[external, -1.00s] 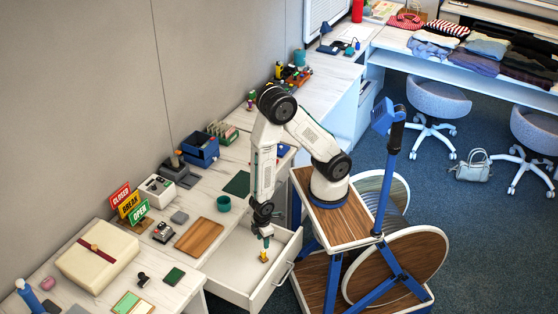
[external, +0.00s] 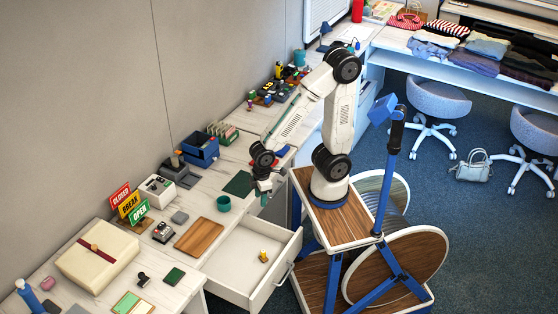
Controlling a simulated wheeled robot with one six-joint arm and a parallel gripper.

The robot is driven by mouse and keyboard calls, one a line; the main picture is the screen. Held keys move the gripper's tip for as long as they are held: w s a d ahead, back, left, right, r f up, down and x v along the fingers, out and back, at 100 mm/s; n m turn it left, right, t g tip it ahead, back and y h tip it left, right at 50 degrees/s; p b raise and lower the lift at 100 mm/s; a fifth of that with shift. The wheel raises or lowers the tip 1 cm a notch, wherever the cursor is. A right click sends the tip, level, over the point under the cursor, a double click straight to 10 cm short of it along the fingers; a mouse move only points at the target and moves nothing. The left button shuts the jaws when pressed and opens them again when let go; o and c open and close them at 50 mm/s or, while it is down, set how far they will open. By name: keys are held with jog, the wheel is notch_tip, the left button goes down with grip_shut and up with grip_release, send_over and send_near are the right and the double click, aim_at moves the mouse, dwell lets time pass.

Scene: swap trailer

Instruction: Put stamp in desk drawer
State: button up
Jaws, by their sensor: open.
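The desk drawer (external: 238,259) is pulled open at the front of the desk. A small yellow stamp (external: 263,256) lies inside it, toward the drawer's front and right side. My gripper (external: 264,198) is raised above and behind the drawer, near the desk's front edge, apart from the stamp. It is open and holds nothing that I can see. Its fingers are small and dark in this view.
A wooden tray (external: 199,237), a teal cup (external: 223,204) and a dark green mat (external: 239,184) lie on the desk behind the drawer. A black stamp (external: 143,280) and a dark green pad (external: 174,276) lie at the left. The drawer floor around the yellow stamp is clear.

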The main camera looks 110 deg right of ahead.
jog(key=s+d+r+m, duration=0.1)
jog(key=s+d+r, duration=0.2)
jog(key=s+r, duration=0.9)
notch_tip(320, 180, up, 3)
jog(key=shift+s+d+r+t, duration=0.15)
jog(key=shift+s+d+t, duration=0.15)
jog(key=shift+d, duration=0.1)
